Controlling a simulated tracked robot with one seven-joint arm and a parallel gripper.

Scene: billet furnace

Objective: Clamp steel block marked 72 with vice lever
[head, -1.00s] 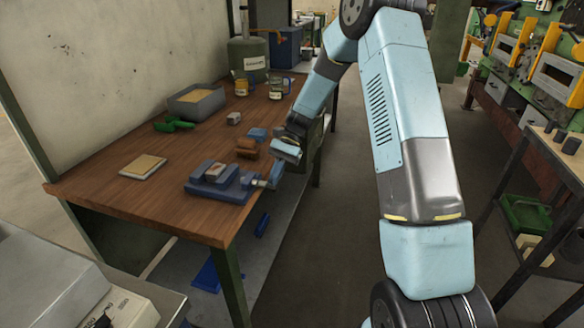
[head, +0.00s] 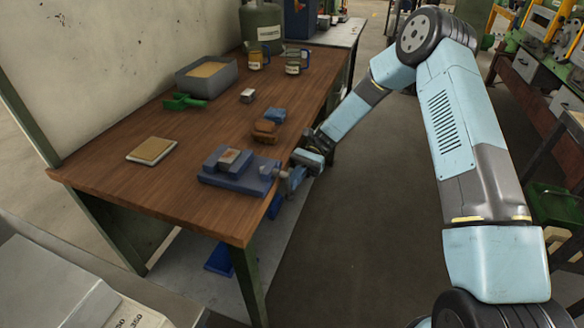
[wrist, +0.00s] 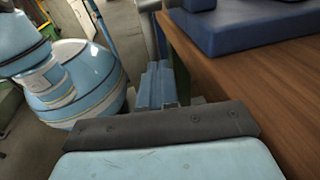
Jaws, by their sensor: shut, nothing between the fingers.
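The blue vice (head: 212,180) sits at the near right edge of the wooden bench. A small light steel block (head: 235,157) with a reddish mark lies on it between the jaws; its number is too small to read. The grey vice lever (head: 282,174) is at the vice's right end, by the bench edge. My gripper (head: 294,174) is shut and empty just right of the lever, partly hidden by my wrist; I cannot tell if they touch. In the wrist view, my blue-grey fingers (wrist: 157,86) lie beside the bench edge, and the vice's blue base (wrist: 262,28) is at upper right.
Brown (head: 265,127) and blue (head: 275,115) blocks and another small steel block (head: 247,95) stand behind the vice. The floor right of the bench (head: 385,240) is clear.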

